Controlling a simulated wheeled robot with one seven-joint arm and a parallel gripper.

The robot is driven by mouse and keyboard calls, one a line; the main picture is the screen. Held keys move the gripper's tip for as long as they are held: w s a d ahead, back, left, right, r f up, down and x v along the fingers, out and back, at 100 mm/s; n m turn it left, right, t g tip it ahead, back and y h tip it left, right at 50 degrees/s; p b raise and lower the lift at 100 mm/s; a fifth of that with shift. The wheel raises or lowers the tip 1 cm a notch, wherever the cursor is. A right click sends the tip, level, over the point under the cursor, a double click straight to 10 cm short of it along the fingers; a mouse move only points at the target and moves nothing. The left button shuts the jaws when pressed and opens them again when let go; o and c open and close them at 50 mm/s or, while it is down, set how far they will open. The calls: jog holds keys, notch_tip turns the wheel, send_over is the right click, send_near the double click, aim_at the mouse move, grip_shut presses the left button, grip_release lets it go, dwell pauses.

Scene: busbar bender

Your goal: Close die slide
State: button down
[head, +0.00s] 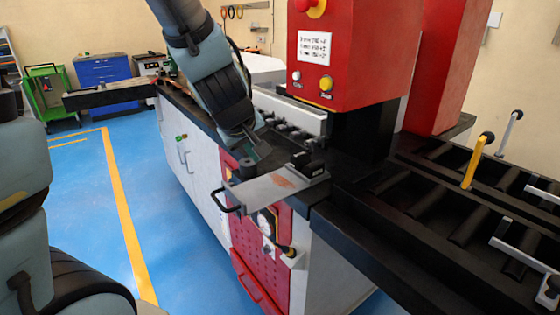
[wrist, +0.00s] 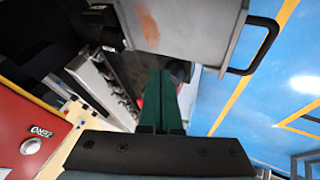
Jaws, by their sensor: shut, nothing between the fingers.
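The die slide is a grey metal plate (head: 270,190) with a brownish patch, sticking out past the front edge of the bender. Its black bar handle (head: 226,200) is on the outer end, and a black block sits at the inner end. The slide also shows at the top of the wrist view (wrist: 192,30), with the handle (wrist: 266,46) to its right. My gripper (head: 262,153) is just behind the slide in the head view, above the black bench top. Its green fingers (wrist: 160,76) are together and empty, apart from the handle. Any contact with the slide's side is unclear.
The red press head (head: 350,60) with buttons stands right of my arm. A pale toothed rail (head: 290,108) runs behind my gripper. Black roller beds (head: 460,200) with a yellow lever (head: 474,165) lie at right. The blue floor in front of the cabinet is clear.

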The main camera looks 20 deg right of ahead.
jog(key=d, duration=0.1)
jog(key=b, duration=0.5)
send_near(281, 171)
jog(key=f, duration=0.1)
jog(key=w+f, duration=0.1)
jog(key=a+f, duration=0.1)
jog(key=f, duration=0.1)
jog(key=shift+w+f, duration=0.15)
jog(key=shift+w, duration=0.2)
jog(key=d+p, duration=0.1)
jog(key=w+d, duration=0.1)
jog(key=d, duration=0.1)
jog(key=shift+d+p, duration=0.1)
jog(key=shift+p, duration=0.25)
jog(key=shift+w+d+f, duration=0.1)
jog(key=shift+d+f, duration=0.05)
jog(key=shift+d, duration=0.45)
jog(key=shift+p, duration=0.3)
